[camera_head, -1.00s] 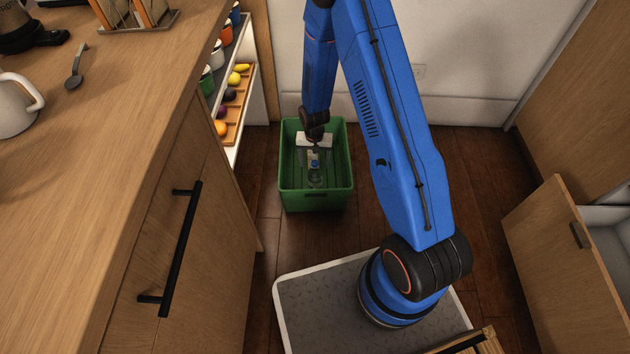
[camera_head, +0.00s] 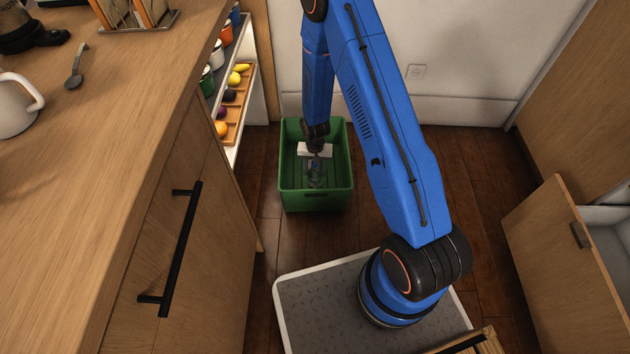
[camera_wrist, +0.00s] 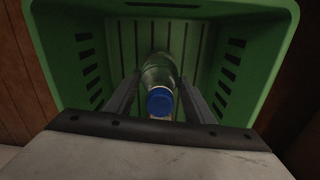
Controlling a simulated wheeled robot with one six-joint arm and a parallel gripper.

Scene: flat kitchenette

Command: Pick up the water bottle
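The water bottle (camera_wrist: 159,77) is clear with a blue cap and stands in the green crate (camera_wrist: 262,14), its cap toward the camera in the wrist view. In the head view the bottle (camera_head: 314,179) shows small inside the crate (camera_head: 316,202). My gripper (camera_head: 315,165) reaches down into the crate over the bottle. In the wrist view the fingers of my gripper (camera_wrist: 159,98) are apart, one on each side of the bottle, with a visible gap on both sides. The lower part of the bottle is partly hidden.
The crate's walls stand close around my gripper. A wooden counter (camera_head: 90,170) is on the left, with a shelf tray of fruit (camera_head: 236,112) beyond it. An open cabinet door (camera_head: 555,262) is on the right.

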